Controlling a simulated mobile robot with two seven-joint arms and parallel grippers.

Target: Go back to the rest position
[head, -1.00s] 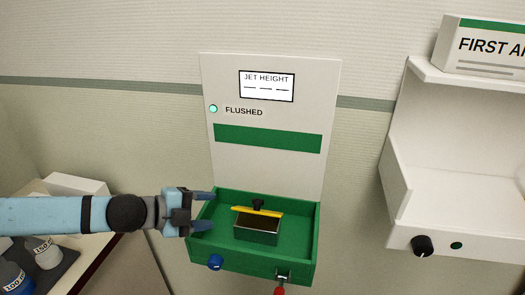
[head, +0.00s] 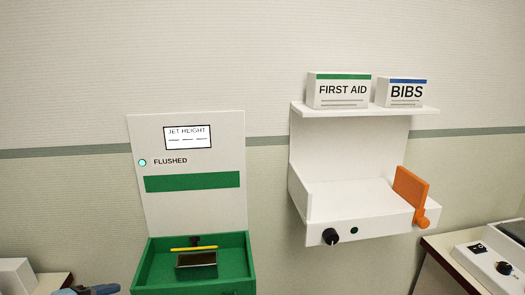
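My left gripper (head: 100,290) shows only in part at the bottom left of the head view, low and left of the green tray; whether its fingers are open cannot be made out. My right gripper is not in view. The green tray (head: 153,270) is fixed below a white panel (head: 190,215) with a "JET HEIGHT" display and a lit "FLUSHED" lamp (head: 142,162). In the tray are a dark metal box (head: 197,266) and a yellow bar (head: 194,248) with a black knob. The tray's front is cut off by the frame's lower edge.
A white wall unit (head: 350,200) with a black knob (head: 330,236) and an orange flap (head: 409,192) stands to the right. Its shelf holds a FIRST AID box (head: 338,91) and a BIBS box (head: 401,93). Counters show at both lower corners. The wall between is bare.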

